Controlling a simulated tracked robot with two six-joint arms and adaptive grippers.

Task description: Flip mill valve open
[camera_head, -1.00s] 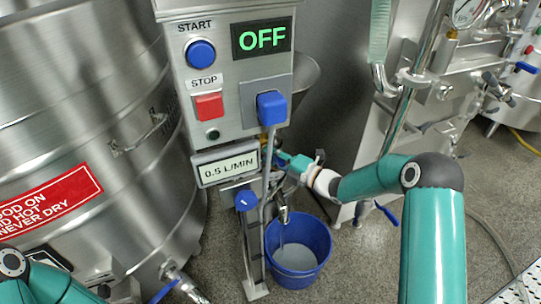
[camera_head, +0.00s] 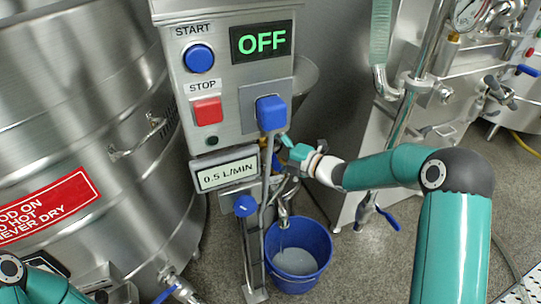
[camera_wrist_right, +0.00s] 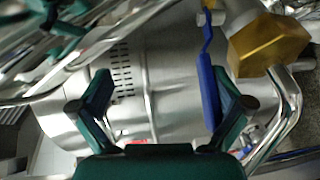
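The mill valve shows in the right wrist view as a long blue lever handle (camera_wrist_right: 209,85) beside a gold hexagonal fitting (camera_wrist_right: 268,45). The lever runs up and down in that picture, against the inner side of the right-hand finger; I cannot tell whether they touch. My right gripper (camera_wrist_right: 161,78) is open, with its fingers wide apart and the lever between them. In the head view my right gripper (camera_head: 291,150) is beside the mill post, below the control box, and the valve there is mostly hidden. My left gripper is not in view.
The control box (camera_head: 230,122) reads OFF, with a blue start button (camera_head: 199,58) and red stop button (camera_head: 208,110). A flow display (camera_head: 228,175) reads 0.5 L/MIN. A blue bucket (camera_head: 312,235) stands below the spout. A steel tank (camera_head: 90,120) fills the left.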

